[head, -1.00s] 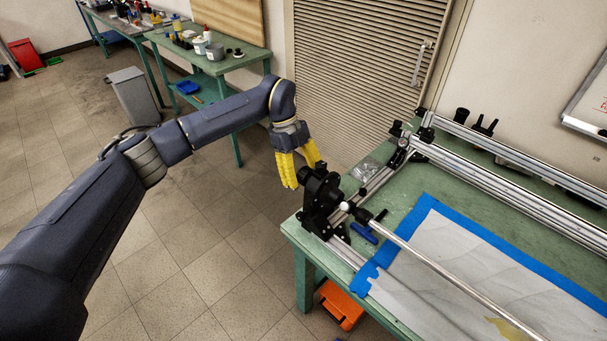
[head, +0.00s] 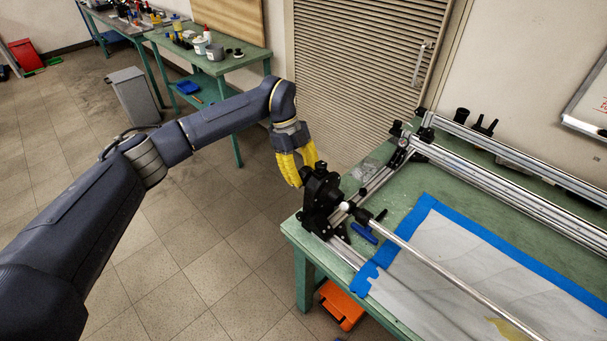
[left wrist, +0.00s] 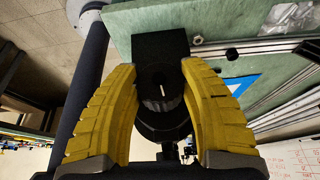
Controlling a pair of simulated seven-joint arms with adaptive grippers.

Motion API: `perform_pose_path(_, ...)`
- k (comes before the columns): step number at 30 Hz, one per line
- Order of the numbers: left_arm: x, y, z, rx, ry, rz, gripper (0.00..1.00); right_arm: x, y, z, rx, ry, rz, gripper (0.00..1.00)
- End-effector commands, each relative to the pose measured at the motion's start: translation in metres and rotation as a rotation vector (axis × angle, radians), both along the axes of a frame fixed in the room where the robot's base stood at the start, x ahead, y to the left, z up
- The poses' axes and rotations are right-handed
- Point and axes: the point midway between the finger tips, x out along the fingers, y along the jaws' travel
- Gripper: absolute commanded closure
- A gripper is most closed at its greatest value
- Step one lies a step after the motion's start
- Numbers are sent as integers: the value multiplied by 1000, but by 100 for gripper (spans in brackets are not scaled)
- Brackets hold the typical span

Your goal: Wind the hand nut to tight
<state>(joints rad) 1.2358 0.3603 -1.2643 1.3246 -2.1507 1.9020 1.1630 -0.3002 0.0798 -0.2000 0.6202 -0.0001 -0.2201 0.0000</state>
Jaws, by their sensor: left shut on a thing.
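My left gripper (head: 302,172) has yellow ribbed fingers and reaches to the outer end of the black spindle head (head: 322,192) at the near left corner of the frame on the green table. In the left wrist view, the gripper (left wrist: 160,95) is shut around a black round part with a slotted centre, which I take as the hand nut (left wrist: 157,82). The fingers lie on both of its sides. In the head view the nut is mostly hidden by the fingers and head. A silver rod (head: 440,270) runs from the head to the lower right. My right gripper is in neither view.
The green table (head: 400,190) carries aluminium rails (head: 510,170), a blue-taped white sheet (head: 430,250) and a blue T-handled tool (head: 364,233) beside the head. An orange case (head: 341,305) sits below.

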Motion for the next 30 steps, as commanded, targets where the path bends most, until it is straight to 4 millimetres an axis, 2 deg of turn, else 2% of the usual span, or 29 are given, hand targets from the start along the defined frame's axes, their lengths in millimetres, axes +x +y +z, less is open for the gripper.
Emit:
perform_pose_path(11,-2,1,-2,-80,-92,0,85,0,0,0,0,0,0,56)
perform_pose_path(30,-3,1,-5,-465,-537,2,85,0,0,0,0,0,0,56)
